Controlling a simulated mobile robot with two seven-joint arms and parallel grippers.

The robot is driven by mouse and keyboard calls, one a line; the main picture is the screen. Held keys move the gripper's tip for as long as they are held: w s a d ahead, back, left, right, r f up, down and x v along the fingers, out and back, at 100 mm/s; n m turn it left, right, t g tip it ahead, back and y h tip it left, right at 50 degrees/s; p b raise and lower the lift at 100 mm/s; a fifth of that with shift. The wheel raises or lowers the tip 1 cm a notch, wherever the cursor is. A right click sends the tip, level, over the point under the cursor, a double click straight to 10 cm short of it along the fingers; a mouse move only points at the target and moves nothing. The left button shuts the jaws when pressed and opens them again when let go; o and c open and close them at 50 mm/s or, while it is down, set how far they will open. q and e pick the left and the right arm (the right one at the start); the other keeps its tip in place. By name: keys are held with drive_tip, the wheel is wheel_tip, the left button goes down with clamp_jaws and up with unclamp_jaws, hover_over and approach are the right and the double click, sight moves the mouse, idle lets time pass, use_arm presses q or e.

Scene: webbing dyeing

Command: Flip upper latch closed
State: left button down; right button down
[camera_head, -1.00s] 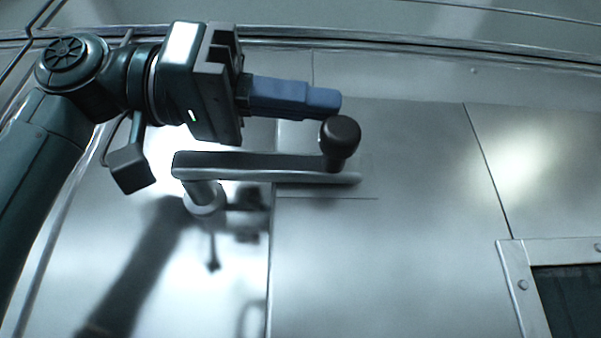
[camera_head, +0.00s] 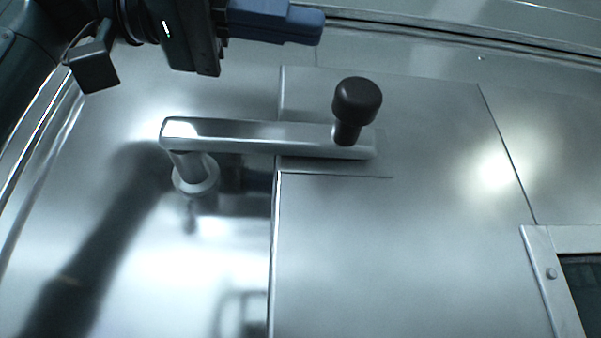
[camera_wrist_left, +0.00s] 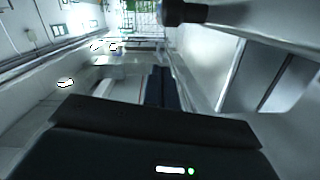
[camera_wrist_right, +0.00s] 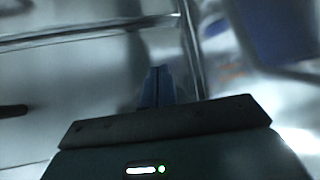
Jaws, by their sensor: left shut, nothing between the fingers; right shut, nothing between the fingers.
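The upper latch (camera_head: 265,136) is a metal bar on a round pivot post (camera_head: 195,176) at its left end. It lies nearly level across the seam between two metal panels. A black knob (camera_head: 357,103) stands on its right end. My left gripper (camera_head: 318,25) is shut and empty, above and left of the knob and apart from it. In the left wrist view its blue fingers (camera_wrist_left: 161,88) are together, and a dark rounded part, likely the knob, (camera_wrist_left: 180,12) shows at the top. My right gripper (camera_wrist_right: 158,86) is shut and empty in the right wrist view.
A framed dark window (camera_head: 580,285) is at the lower right of the head view. A ledge with rails (camera_head: 450,45) runs along the top. The panel (camera_head: 400,240) below the latch is bare. A blue shape (camera_wrist_right: 272,30) is blurred at the upper right of the right wrist view.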

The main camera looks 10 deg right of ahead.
use_arm(q)
drive_tip(key=a, duration=0.8)
drive_tip(key=shift+s+a+r, duration=0.15)
